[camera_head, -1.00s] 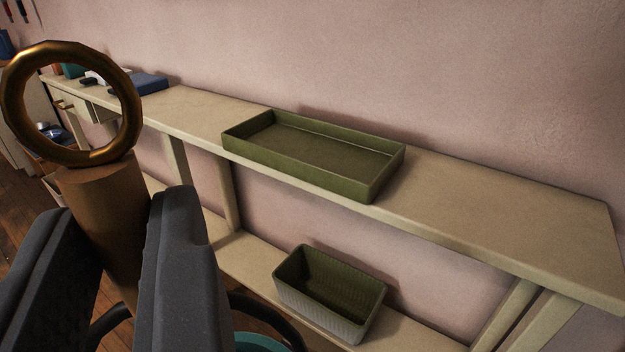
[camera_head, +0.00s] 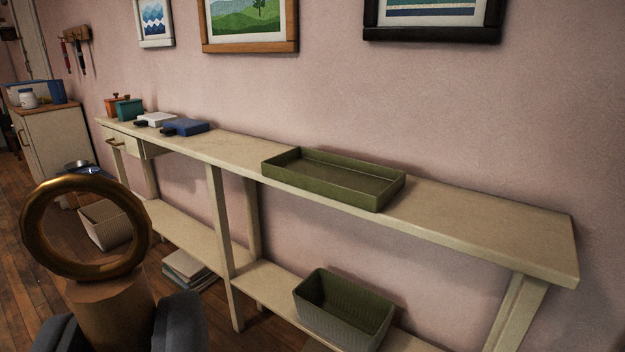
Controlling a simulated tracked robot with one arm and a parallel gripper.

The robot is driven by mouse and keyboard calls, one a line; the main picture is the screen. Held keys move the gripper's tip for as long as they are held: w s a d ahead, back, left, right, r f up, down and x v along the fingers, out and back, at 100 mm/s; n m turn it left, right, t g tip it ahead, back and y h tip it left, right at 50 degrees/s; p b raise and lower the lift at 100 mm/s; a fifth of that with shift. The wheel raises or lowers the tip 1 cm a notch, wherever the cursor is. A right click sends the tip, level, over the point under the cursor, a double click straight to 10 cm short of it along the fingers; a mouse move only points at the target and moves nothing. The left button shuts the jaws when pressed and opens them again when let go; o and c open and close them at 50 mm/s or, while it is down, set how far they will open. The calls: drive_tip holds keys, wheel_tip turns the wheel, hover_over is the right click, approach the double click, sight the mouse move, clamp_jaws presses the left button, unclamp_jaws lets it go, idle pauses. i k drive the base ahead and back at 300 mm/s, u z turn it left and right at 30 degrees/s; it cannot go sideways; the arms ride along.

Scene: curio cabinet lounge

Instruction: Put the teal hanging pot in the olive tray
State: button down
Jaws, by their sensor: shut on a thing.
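My gripper (camera_head: 120,330) is at the lower left, its dark fingers shut around a brown upright grip topped by a large brass ring. This appears to be the handle of the teal hanging pot (camera_head: 108,310); the pot's teal body is below the picture now. The olive tray (camera_head: 375,197), shallow, rectangular and empty, sits on the top of the long cream console table, right of centre. The ring and grip are in front and to the left of the tray, apart from it.
The cream table (camera_head: 480,222) has bare top on both sides of the tray. A deeper olive bin (camera_head: 340,322) stands on its lower shelf. A blue box (camera_head: 186,127) and other small things lie at the table's far left. Framed pictures (camera_head: 250,47) hang above.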

sight(305, 171)
drive_tip(key=u, duration=0.25)
drive_tip(key=i, duration=0.55)
drive_tip(key=u, duration=0.6)
drive_tip(key=i, duration=1.55)
drive_tip(key=z, duration=0.9)
drive_tip(key=k, duration=0.9)
drive_tip(key=z, duration=0.15)
drive_tip(key=i, duration=0.9)
drive_tip(key=u, duration=0.05)
